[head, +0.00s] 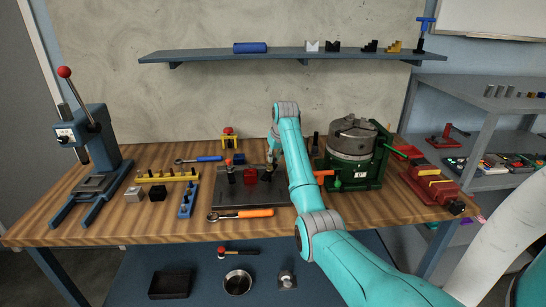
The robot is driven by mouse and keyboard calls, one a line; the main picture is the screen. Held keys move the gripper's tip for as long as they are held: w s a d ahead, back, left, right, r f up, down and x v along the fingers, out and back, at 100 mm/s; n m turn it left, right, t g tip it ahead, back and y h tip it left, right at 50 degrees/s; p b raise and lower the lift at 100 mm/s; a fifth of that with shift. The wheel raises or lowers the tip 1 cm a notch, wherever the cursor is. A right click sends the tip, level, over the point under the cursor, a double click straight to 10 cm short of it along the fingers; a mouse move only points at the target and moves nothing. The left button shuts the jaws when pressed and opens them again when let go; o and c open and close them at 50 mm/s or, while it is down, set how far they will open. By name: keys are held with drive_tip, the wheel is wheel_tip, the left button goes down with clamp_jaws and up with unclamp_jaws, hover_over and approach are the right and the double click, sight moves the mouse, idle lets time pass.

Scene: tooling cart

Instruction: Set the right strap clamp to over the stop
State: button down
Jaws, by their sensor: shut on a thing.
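A dark fixture plate (240,200) lies in the middle of the wooden bench. A red block (251,177) sits on it, with a dark upright left strap clamp (231,176) at its left. The right strap clamp (268,176) is a small dark shape at the block's right, partly hidden by my arm. My gripper (272,163) points down from above and is shut on the right strap clamp. The fingertips are small and their exact grip is unclear. I cannot make out the stop separately, or whether the clamp lies over it.
An orange-handled wrench (241,214) lies in front of the plate, and a blue-handled one (199,159) behind it. A green rotary table with a chuck (352,138) stands close at the right. An arbor press (92,150) stands at the left.

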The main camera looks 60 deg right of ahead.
drive_tip(key=m, duration=0.1)
drive_tip(key=s+m+h, duration=0.1)
drive_tip(key=m, duration=0.1)
drive_tip(key=shift+g, duration=0.4)
drive_tip(key=m, duration=0.2)
drive_tip(key=s+m+g, duration=0.1)
drive_tip(key=shift+a+m+h, duration=0.25)
drive_tip(key=shift+m+h, duration=0.05)
drive_tip(key=shift+h, duration=0.1)
drive_tip(key=m, duration=0.1)
drive_tip(key=s+m+g, duration=0.1)
drive_tip(key=m, duration=0.1)
drive_tip(key=shift+a+g, duration=0.3)
drive_tip(key=shift+s+a+m+g, duration=0.15)
drive_tip(key=shift+a+m+g, duration=0.1)
drive_tip(key=shift+m, duration=0.45)
drive_tip(key=shift+s+a+m+g, duration=0.1)
drive_tip(key=shift+m+g, duration=0.15)
drive_tip(key=shift+m, duration=0.45)
drive_tip(key=c, duration=1)
unclamp_jaws()
drive_tip(key=shift+v, duration=3.75)
